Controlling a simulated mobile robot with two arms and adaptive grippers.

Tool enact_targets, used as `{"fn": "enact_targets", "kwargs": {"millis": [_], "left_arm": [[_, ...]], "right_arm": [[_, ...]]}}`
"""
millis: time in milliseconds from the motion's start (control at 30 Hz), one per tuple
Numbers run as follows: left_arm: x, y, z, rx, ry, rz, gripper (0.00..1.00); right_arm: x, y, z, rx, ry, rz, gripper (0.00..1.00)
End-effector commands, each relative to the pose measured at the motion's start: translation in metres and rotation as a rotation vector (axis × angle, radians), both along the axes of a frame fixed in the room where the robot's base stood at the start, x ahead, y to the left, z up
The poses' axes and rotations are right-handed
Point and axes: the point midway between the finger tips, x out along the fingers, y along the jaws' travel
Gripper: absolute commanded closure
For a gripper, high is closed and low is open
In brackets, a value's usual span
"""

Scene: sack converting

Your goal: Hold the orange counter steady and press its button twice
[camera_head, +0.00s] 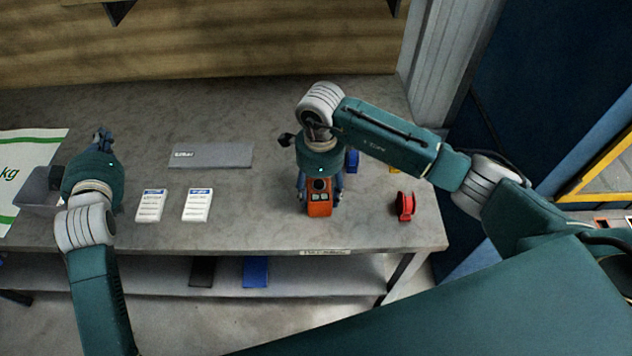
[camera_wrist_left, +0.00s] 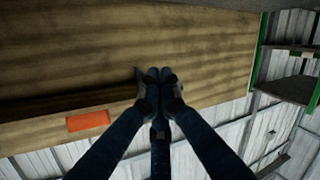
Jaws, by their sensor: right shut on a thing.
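The orange counter (camera_head: 319,208) stands on the grey bench near its front edge in the head view. Its upper part shows a dark round spot and two small pale patches. My right gripper (camera_head: 320,194) comes down over it from behind, with one finger on each side, and is shut on it. The gripper body hides the counter's rear part. My left gripper (camera_head: 103,137) is above the left part of the bench, well away from the counter. In the left wrist view its fingertips (camera_wrist_left: 160,75) are together with nothing between them.
Two white cards (camera_head: 197,205) and a grey plate (camera_head: 211,156) lie between the grippers. A red object (camera_head: 405,206) stands right of the counter, and a blue object (camera_head: 352,161) behind it. A grey bin (camera_head: 38,190) and white-green sack (camera_head: 30,150) are at the left.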

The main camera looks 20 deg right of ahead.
Motion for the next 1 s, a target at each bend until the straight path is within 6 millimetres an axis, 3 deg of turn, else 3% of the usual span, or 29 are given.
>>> {"fn": "enact_targets", "kwargs": {"millis": [33, 167, 267, 400, 600, 700, 800, 1000], "left_arm": [[-0.003, -0.031, -0.012, 0.013, 0.023, -0.038, 1.0], [-0.022, -0.098, -0.045, 0.103, 0.082, -0.112, 1.0], [-0.049, -0.152, -0.074, 0.196, 0.12, -0.174, 1.0], [-0.104, -0.235, -0.105, 0.327, 0.14, -0.277, 1.0], [-0.189, -0.336, -0.112, 0.451, 0.089, -0.411, 1.0], [-0.223, -0.369, -0.106, 0.478, 0.053, -0.458, 1.0], [-0.245, -0.39, -0.099, 0.495, 0.024, -0.486, 1.0], [-0.259, -0.402, -0.094, 0.503, 0.003, -0.502, 1.0]], "right_arm": [[-0.001, 0.0, -0.001, 0.0, 0.001, 0.0, 0.76], [-0.001, 0.0, -0.001, 0.0, 0.001, 0.0, 0.76], [-0.001, 0.0, -0.001, 0.0, 0.001, 0.0, 0.76], [-0.001, 0.0, -0.001, 0.0, 0.001, 0.0, 0.76], [-0.001, 0.0, -0.001, 0.0, 0.002, 0.0, 0.76], [-0.001, 0.0, -0.001, 0.0, 0.002, 0.0, 0.76], [-0.001, 0.0, -0.001, 0.0, 0.002, 0.0, 0.76], [-0.001, 0.0, -0.001, 0.0, 0.002, 0.0, 0.76]]}}
